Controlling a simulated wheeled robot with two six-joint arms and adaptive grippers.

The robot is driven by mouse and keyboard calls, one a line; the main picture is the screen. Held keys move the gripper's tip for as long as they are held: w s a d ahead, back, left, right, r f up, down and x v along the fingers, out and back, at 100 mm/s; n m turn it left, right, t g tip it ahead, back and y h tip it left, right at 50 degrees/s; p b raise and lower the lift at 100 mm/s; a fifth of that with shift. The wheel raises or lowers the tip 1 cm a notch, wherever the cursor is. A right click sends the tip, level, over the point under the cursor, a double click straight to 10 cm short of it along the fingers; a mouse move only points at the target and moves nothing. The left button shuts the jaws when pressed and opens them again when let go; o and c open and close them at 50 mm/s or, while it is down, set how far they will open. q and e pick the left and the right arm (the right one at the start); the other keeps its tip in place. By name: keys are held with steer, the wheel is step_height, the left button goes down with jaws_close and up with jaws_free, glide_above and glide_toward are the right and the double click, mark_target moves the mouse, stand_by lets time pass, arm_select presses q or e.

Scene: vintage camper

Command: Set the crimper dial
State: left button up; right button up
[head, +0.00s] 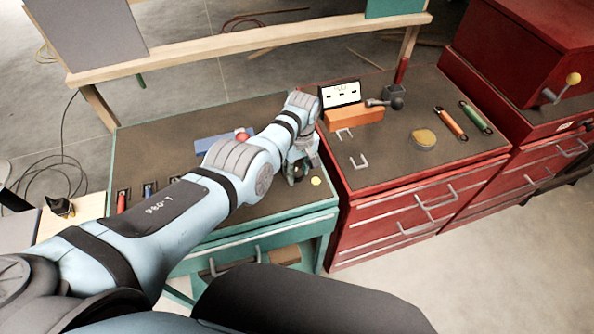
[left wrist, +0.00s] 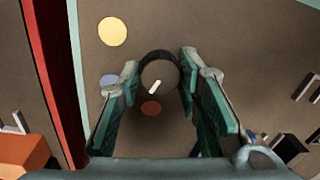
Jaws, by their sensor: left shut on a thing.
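My left gripper (head: 298,170) is low over the teal bench's front right corner. In the left wrist view its two fingers (left wrist: 159,66) stand on either side of a round dark-rimmed dial (left wrist: 160,54) and are shut on it. A short white mark (left wrist: 155,87) on the dial slants down and left, roughly toward a red disc (left wrist: 151,108). A blue-grey disc (left wrist: 109,80) lies left of the dial, partly by the left finger. A yellow disc (left wrist: 112,31) lies further up left; it also shows in the head view (head: 316,181). My right gripper is not in view.
The teal bench (head: 262,204) adjoins a red cabinet (head: 383,183). The cabinet carries an orange block (head: 354,117), a small white panel (head: 341,93), a round yellow-topped tin (head: 423,138) and two cylinders. A blue block (head: 213,141) and several small tools lie on the bench.

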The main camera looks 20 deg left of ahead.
arm_select(q)
steer(key=shift+f+n, duration=0.1)
steer(key=shift+n, duration=2.2)
steer(key=shift+s, duration=0.1)
steer(key=o, duration=1)
steer(key=shift+a, duration=0.1)
steer(key=shift+c, duration=0.2)
steer(key=shift+o, duration=0.9)
